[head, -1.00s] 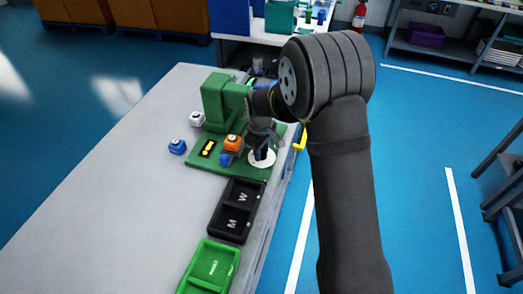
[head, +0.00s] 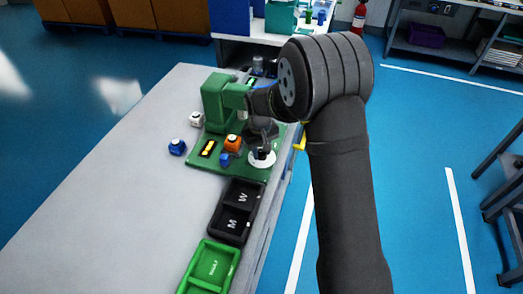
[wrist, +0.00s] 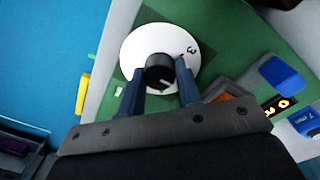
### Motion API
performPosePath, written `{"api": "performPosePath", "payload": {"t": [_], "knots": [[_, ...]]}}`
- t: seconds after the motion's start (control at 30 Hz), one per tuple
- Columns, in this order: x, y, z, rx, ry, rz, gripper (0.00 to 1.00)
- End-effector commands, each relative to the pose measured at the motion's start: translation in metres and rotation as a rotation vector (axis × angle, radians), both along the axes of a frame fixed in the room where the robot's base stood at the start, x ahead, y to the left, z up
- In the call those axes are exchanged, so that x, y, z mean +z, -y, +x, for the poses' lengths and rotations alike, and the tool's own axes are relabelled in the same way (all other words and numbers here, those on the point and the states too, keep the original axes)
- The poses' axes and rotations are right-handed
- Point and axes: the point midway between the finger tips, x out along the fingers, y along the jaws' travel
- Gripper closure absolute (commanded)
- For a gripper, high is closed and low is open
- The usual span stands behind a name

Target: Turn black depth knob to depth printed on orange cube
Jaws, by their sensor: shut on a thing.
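The black depth knob (wrist: 158,68) stands in the middle of a round white dial (wrist: 130,48) with a printed 3 at its right. A pale mark on the knob points to the lower right. My gripper (wrist: 160,75) is around the knob, with one blue finger on each side, shut on it. In the head view my gripper (head: 263,146) is over the white dial (head: 262,160) and hides most of the knob. The orange cube (head: 232,143) sits on the green fixture base left of the dial; its print is too small to read. Its edge shows in the wrist view (wrist: 228,88).
A blue cube (head: 225,160) and a display with yellow characters (head: 208,148) are near the orange cube. A green machine head (head: 215,100) stands behind. Black (head: 222,238) and green (head: 190,285) trays stand in front.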

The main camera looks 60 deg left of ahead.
Motion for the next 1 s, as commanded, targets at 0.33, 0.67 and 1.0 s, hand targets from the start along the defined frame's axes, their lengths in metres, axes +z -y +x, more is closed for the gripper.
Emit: {"api": "performPosePath", "payload": {"t": [0.33, 0.67, 1.0], "knots": [[0.001, -0.001, 0.000, 0.001, 0.001, 0.002, 0.53], [0.001, 0.000, 0.000, 0.001, 0.000, 0.001, 0.47], [0.055, -0.002, -0.002, 0.001, 0.001, 0.007, 0.47]]}}
